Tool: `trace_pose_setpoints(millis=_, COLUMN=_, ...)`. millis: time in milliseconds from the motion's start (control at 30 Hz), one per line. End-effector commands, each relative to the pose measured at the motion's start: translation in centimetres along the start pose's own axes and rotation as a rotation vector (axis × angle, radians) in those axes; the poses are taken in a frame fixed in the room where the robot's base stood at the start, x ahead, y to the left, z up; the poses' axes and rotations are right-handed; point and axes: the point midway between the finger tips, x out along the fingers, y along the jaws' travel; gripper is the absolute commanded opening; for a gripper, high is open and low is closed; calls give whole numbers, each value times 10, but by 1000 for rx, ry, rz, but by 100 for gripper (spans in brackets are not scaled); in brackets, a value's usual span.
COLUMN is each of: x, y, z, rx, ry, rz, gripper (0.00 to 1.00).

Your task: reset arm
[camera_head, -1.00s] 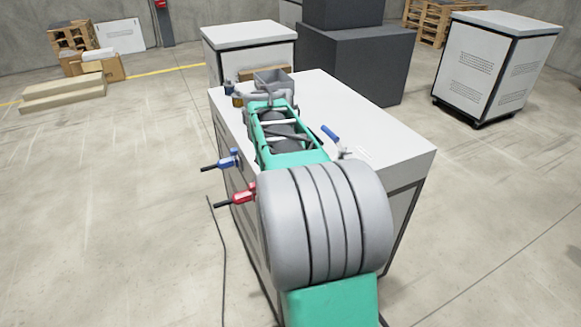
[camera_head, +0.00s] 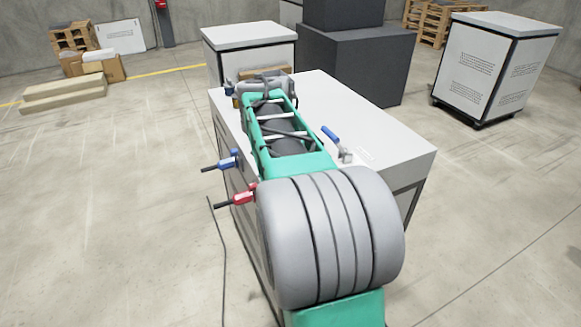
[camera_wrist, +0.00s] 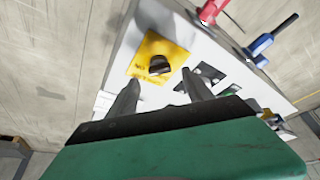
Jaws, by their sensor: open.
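My gripper (camera_wrist: 160,88) is in the wrist view with its two fingers spread apart and nothing between them. It faces a white panel of the cabinet that carries a yellow plate with a black knob (camera_wrist: 159,64), and the fingers appear short of it. In the head view my green and grey arm reaches out over the left side of the white cabinet (camera_head: 395,150). The arm hides the gripper's fingers there.
A blue-handled valve (camera_head: 331,136) stands on the cabinet top, right of my arm. A blue handle (camera_head: 228,161) and a red handle (camera_head: 240,197) stick out from the cabinet's left side. Dark blocks (camera_head: 355,65) stand behind. The floor at left is mostly clear.

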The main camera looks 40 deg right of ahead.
Motion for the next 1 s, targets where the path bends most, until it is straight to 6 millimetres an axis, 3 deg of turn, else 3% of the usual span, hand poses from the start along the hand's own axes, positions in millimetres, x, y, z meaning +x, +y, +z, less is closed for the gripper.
trace_pose_setpoints(millis=100, x=-25, y=-1, z=-1, rx=0, ry=3, rz=-3, gripper=59)
trace_pose_setpoints(millis=233, x=-40, y=0, z=0, rx=0, ry=0, rz=-1, gripper=59)
trace_pose_setpoints(millis=700, x=-47, y=-5, z=7, rx=-33, ry=-2, rz=-11, gripper=59)
trace_pose_setpoints(millis=767, x=-52, y=-15, z=25, rx=-106, ry=-9, rz=-32, gripper=59)
trace_pose_setpoints(millis=833, x=-63, y=-33, z=61, rx=-249, ry=-19, rz=-77, gripper=59)
trace_pose_setpoints(millis=1000, x=-83, y=-60, z=189, rx=-698, ry=-57, rz=-233, gripper=59)
